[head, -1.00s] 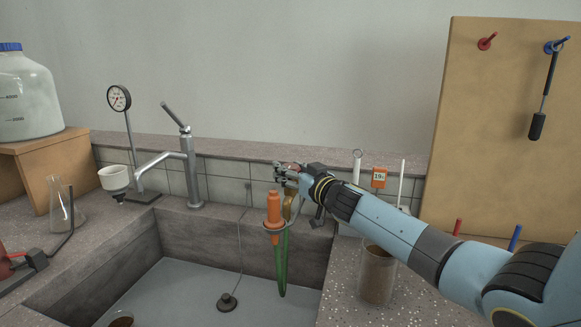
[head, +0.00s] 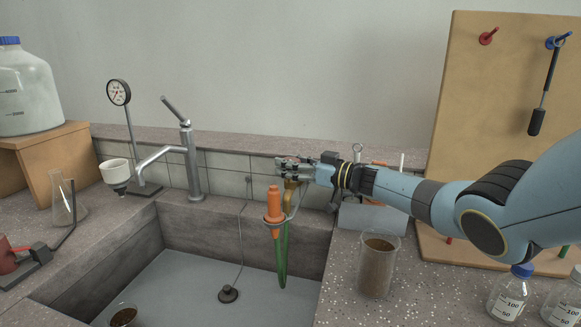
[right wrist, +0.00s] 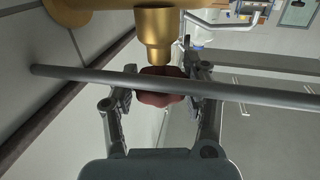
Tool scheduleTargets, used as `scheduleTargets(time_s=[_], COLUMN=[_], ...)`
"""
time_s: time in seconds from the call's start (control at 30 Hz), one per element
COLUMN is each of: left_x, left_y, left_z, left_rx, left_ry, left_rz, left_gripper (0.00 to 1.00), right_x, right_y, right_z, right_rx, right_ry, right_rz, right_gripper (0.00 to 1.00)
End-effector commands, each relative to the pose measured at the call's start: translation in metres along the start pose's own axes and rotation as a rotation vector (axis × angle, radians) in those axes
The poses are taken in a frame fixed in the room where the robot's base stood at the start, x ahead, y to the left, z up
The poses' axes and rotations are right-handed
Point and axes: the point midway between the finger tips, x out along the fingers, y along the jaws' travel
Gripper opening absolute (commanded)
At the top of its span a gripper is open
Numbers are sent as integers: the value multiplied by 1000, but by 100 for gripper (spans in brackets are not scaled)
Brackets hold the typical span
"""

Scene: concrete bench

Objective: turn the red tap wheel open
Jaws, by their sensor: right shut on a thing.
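The red tap wheel (right wrist: 158,99) shows dark red in the right wrist view, at the end of a brass tap body (right wrist: 154,38). My right gripper (right wrist: 160,92) has one finger on each side of the wheel and is shut on it. A grey rod (right wrist: 70,76) crosses the wrist view and covers part of the wheel. In the head view my right gripper (head: 290,167) is at the brass tap (head: 291,186) above the sink's back right corner, and the fingers mostly hide the wheel. How far the wheel is turned I cannot tell. My left gripper is out of view.
An orange-topped piece (head: 273,204) and a green hose (head: 283,255) hang close below the gripper. A beaker of brown matter (head: 377,268) stands under my right arm. The steel faucet (head: 190,165) is left of the tap. Bottles (head: 509,290) stand at front right.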

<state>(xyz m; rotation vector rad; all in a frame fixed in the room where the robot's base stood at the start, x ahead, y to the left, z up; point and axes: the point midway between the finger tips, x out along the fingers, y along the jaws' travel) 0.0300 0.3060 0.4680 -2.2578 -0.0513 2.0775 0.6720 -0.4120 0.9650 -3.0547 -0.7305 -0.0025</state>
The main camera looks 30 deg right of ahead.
Motion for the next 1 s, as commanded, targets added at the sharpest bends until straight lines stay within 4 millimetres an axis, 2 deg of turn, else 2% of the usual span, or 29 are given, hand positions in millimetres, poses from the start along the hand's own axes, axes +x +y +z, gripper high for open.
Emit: scheduleTargets(time_s=[0.33, 0.37, 0.53, 0.83, 1.0], left_x=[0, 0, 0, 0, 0], left_y=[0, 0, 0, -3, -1], left_z=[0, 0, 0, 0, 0], left_rx=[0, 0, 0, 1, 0], left_ry=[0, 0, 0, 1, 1], left_rz=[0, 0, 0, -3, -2], left_gripper=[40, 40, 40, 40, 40], right_x=[0, 0, 0, -3, -24], right_y=[-2, -2, -1, 0, 0], right_z=[3, 3, 2, 1, 3], right_rx=[0, 0, 0, -1, -3], right_ry=[-5, -5, -3, -3, -6], right_rz=[-4, -4, -3, -1, -1], right_gripper=[15, 51, 73, 73, 73])
